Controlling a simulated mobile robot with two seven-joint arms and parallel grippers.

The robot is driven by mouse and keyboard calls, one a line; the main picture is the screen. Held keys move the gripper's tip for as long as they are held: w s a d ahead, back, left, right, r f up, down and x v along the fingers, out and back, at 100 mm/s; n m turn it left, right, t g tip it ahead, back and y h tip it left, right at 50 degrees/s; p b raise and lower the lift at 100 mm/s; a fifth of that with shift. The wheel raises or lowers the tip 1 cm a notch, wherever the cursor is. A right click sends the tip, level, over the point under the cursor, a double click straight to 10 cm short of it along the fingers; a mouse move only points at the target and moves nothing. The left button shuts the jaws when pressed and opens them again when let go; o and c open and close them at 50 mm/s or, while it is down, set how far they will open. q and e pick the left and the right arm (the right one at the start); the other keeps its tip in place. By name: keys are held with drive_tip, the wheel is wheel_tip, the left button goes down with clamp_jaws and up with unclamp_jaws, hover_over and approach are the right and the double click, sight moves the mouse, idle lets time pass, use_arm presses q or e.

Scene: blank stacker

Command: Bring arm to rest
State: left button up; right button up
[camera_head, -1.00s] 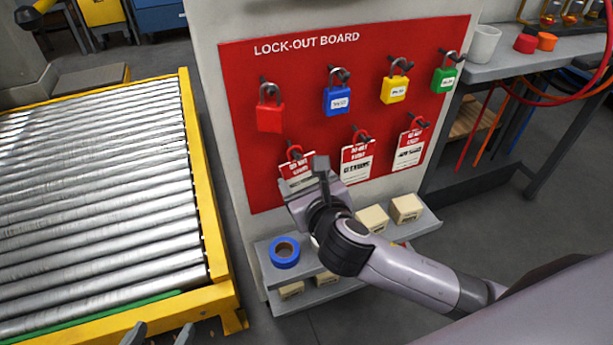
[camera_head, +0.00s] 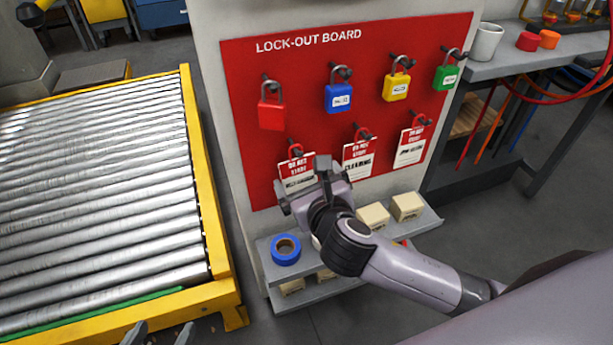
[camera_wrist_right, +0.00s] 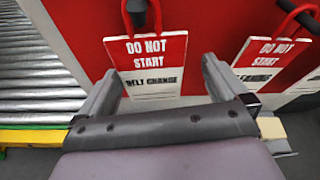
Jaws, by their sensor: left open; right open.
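My right gripper (camera_head: 303,184) is in front of the lower left part of the red lock-out board (camera_head: 240,120). Its jaws are open with nothing between them. In the right wrist view, its fingers (camera_wrist_right: 160,84) stand either side of a red and white "DO NOT START / BELT CHANGE" tag (camera_wrist_right: 150,52), which hangs beyond them from a red loop. That tag also shows in the head view (camera_head: 296,168), partly hidden by the gripper. Contact with it cannot be told. My left gripper (camera_head: 158,336) is open and empty at the bottom edge, mostly out of frame.
Red (camera_head: 271,114), blue (camera_head: 338,98), yellow (camera_head: 396,87) and green (camera_head: 446,76) padlocks hang above the tags. A grey shelf (camera_head: 425,224) below carries blue tape (camera_head: 286,249) and small boxes. A roller conveyor (camera_head: 100,190) stands left, a workbench (camera_head: 500,65) right.

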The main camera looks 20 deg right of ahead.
drive_tip(key=p+v, duration=0.2)
drive_tip(key=v, duration=0.4)
drive_tip(key=s+d+f+m+g+y, duration=0.15)
drive_tip(key=s+f+m, duration=0.45)
drive_tip(key=m, duration=1.1)
drive_tip(key=s+f+m+g+y, duration=0.25)
drive_tip(key=s+f+m, duration=0.3)
drive_tip(key=m, duration=1.15)
use_arm(q)
drive_tip(key=s+a+r+y+p, duration=0.1)
drive_tip(key=a+r+p, duration=0.1)
drive_tip(key=r+p, duration=0.5)
drive_tip(key=s+a+r+n+g+y+p, duration=0.1)
drive_tip(key=r+p, duration=0.5)
drive_tip(key=p, duration=0.9)
drive_tip(key=shift+s+a+r, duration=0.35)
drive_tip(key=shift+s+a, duration=0.2)
drive_tip(key=shift+a, duration=0.7)
use_arm(e)
drive_tip(key=s+d+r+m+h, duration=0.1)
drive_tip(key=d+r, duration=0.3)
drive_tip(key=r, duration=0.9)
drive_tip(key=shift+s+r+m, duration=0.4)
drive_tip(key=shift+s, duration=0.3)
